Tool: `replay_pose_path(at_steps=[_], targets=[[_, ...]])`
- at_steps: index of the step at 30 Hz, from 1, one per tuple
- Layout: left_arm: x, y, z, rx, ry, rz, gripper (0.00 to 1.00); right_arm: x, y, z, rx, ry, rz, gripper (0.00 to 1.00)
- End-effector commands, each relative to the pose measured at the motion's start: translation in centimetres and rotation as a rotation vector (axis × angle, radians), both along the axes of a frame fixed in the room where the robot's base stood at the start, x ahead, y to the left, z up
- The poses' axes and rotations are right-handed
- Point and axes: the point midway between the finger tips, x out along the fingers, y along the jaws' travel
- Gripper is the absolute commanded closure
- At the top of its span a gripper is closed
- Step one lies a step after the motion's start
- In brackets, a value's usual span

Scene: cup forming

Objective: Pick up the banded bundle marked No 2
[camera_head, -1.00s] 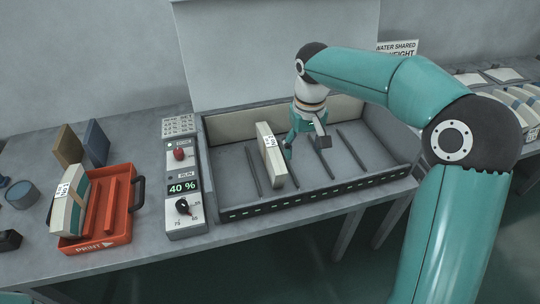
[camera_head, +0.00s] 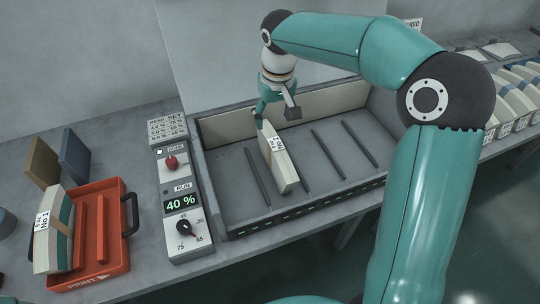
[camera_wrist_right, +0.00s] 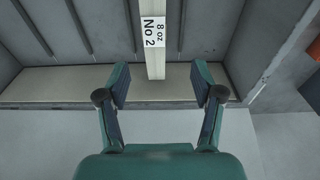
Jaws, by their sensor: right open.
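The bundle marked No 2 (camera_head: 281,166) is a pale, upright block standing in the grey tray (camera_head: 224,188) between two dark divider rods. Its label also shows in the right wrist view (camera_wrist_right: 154,32), reading 8 oz No 2. My right gripper (camera_head: 277,110) is open and empty above the far end of the bundle. In the right wrist view, the bundle's end shows between the two spread fingertips (camera_wrist_right: 160,84), with a gap on each side. How deep the fingers reach cannot be told. My left gripper is out of view.
A red tray (camera_head: 121,257) at left holds a bundle marked No 1 (camera_head: 52,232). A control box (camera_head: 181,205) reading 40 % stands beside the grey tray. Two boards (camera_head: 74,156) stand behind the red tray. Several more bundles (camera_head: 513,100) stand far right.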

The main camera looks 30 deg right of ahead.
Motion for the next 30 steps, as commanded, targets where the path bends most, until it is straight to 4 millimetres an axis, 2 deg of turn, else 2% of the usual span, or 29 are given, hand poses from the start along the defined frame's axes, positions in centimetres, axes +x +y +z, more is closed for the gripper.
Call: replay_pose_path(at_steps=[3, 9, 12, 20, 27, 30], targets=[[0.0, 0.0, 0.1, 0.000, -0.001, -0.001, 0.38, -0.3, -0.8, -2.8, -0.001, 0.007, -0.016, 0.33], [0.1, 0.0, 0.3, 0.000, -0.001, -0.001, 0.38, 0.0, -1.3, -6.7, 0.000, 0.005, -0.024, 0.33], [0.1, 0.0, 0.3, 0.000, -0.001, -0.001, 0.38, 0.1, -1.3, -8.0, -0.001, 0.004, -0.025, 0.33], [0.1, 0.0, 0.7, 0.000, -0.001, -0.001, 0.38, 0.2, -1.4, -9.5, 0.000, 0.004, -0.026, 0.33], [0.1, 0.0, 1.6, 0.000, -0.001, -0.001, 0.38, 0.4, -1.2, -12.9, 0.000, 0.005, -0.025, 0.33], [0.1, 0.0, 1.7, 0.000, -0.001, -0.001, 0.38, 0.6, -1.3, -13.7, 0.001, 0.003, -0.027, 0.33]])
